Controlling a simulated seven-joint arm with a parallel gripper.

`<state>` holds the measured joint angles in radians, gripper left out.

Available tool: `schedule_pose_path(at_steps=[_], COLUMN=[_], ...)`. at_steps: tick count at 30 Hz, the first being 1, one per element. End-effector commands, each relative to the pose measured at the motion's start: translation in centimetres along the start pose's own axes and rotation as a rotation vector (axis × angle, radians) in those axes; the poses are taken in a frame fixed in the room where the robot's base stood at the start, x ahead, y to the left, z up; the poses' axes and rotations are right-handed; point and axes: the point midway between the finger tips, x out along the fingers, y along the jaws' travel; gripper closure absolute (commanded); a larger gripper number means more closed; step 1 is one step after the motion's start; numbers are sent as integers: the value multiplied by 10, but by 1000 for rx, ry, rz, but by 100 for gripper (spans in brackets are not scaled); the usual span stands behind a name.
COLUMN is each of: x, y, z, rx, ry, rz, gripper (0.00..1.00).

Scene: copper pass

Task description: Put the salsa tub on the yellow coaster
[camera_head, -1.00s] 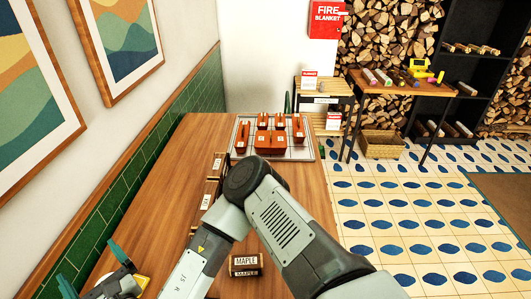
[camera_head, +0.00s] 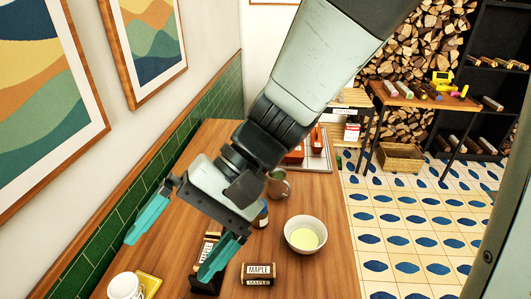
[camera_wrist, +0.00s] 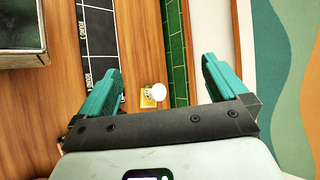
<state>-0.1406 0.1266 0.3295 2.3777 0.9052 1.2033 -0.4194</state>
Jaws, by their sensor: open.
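A white tub (camera_head: 124,288) stands at the bottom left of the head view, cut off by the frame edge. No label on it can be read. The yellow coaster (camera_head: 151,282) shows at its right side. In the wrist view the white lid (camera_wrist: 159,91) overlaps the upper right part of the yellow coaster (camera_wrist: 147,101). The tub appears to stand on the coaster, but its base is hidden. My gripper (camera_head: 168,254) is open and empty, raised above the table. Its teal fingers (camera_wrist: 158,70) are wide apart in the wrist view, with the tub well below them.
A maple box (camera_head: 258,274) and a white bowl (camera_head: 306,234) are on the wooden table (camera_head: 325,270). A mug (camera_head: 278,185) and a tray (camera_head: 321,158) with orange-brown containers are further back. Dark labelled boxes (camera_head: 207,252) are partly behind my gripper. The tiled wall (camera_head: 120,195) borders the table's left.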

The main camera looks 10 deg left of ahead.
Motion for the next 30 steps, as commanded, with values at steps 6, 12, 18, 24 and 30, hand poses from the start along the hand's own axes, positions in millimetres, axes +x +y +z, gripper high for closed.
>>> schedule_pose_path(at_steps=[6, 12, 18, 24, 30], x=[-86, -167, -211, -220, -220], y=[55, 90, 105, 108, 108], z=[25, 65, 98, 105, 105], rx=[-14, 22, 50, 57, 56], ry=[379, 737, 955, 1000, 997], rz=[397, 670, 806, 834, 834], gripper=[0, 0, 0, 0, 0])
